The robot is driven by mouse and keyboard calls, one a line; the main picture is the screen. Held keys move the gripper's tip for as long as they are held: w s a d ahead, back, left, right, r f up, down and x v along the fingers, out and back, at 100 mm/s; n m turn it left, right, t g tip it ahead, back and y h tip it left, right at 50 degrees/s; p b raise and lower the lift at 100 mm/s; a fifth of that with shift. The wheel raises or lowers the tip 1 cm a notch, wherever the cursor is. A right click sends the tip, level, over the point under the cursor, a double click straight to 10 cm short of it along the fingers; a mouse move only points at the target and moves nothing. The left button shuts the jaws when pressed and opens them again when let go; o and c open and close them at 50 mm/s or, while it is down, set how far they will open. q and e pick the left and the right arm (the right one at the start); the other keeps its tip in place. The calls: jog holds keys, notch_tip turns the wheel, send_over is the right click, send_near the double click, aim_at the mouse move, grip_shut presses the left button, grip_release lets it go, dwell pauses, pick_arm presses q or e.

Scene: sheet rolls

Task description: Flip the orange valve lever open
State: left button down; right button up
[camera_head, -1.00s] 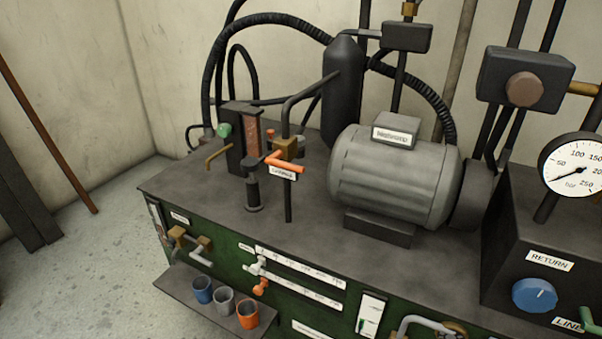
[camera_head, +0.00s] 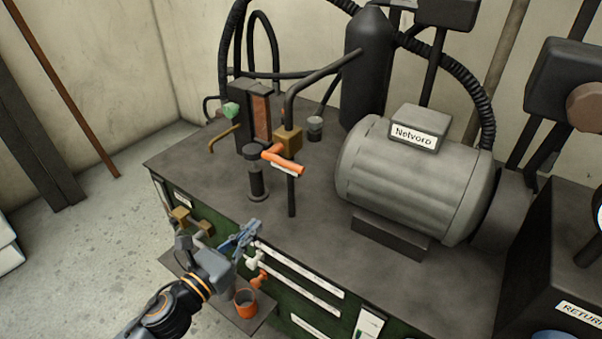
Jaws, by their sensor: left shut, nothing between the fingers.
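The orange valve lever (camera_head: 283,160) sits on a brass valve block (camera_head: 288,139) on the pipe above the dark bench top. The lever points toward the lower right, and a white label shows just under it. My left gripper (camera_head: 250,229) is shut and empty. It is in front of the bench's front edge, lower in the picture and to the left of the lever, apart from it. My right gripper is not in view.
A dark cylinder (camera_head: 256,179) stands just left of the lever, with a vertical pipe (camera_head: 291,196) below the valve. A grey motor (camera_head: 415,185) stands to the right. An orange cup (camera_head: 246,303) sits on the shelf below my gripper.

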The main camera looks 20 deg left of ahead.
pick_arm(q)
jog(key=shift+s+d+r+m, duration=0.1)
jog(key=shift+d+r+m, duration=0.15)
jog(key=shift+r, duration=0.15)
jog(key=shift+d+r+m, duration=0.1)
jog(key=shift+r+m, duration=0.15)
jog(key=shift+r, duration=0.15)
jog(key=w+d+r+p, duration=0.3)
jog(key=w+r+p, duration=0.1)
jog(key=w, duration=0.6)
jog(key=shift+d+r+p, duration=0.2)
jog(key=shift+d+p, duration=0.15)
jog(key=shift+p, duration=0.45)
jog(key=shift+w, duration=0.1)
jog(key=shift+d, duration=0.1)
